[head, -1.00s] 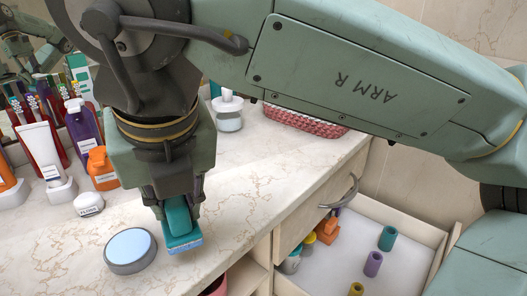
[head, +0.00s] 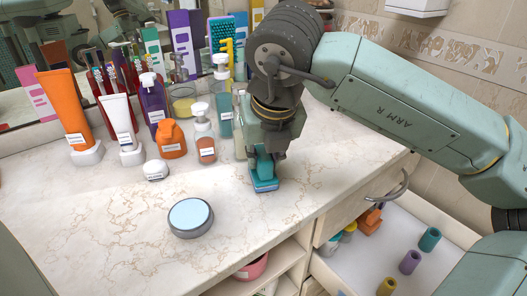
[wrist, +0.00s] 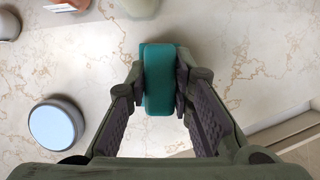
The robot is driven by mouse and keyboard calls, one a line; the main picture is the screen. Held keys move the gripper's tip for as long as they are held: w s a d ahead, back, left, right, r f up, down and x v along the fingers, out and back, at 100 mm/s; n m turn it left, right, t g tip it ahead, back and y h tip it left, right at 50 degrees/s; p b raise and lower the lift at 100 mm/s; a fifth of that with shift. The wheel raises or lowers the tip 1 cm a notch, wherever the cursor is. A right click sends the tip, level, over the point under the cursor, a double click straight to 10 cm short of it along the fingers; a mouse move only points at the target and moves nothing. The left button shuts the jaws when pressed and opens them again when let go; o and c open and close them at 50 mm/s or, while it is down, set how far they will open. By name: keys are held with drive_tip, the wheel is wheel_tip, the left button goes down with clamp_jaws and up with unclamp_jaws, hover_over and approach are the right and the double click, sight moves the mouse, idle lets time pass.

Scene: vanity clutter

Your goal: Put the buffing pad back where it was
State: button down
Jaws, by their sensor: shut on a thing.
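A grey tin with a pale blue top (head: 190,216) stands on the counter. Bottles and tubes, including an orange jar (head: 171,140) and a pump bottle (head: 203,135), crowd the back. An open drawer (head: 440,255) lies at right. Front-left counter is clear.

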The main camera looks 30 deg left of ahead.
drive_tip(key=shift+f, duration=0.2)
drive_tip(key=c, duration=1.4)
unclamp_jaws()
drive_tip(key=shift+r, duration=0.15)
drive_tip(key=shift+r, duration=0.25)
drive_tip(key=b+v, duration=0.1)
drive_tip(key=v, duration=1)
drive_tip(key=shift+s+d+r, duration=0.1)
drive_tip(key=shift+r, duration=0.2)
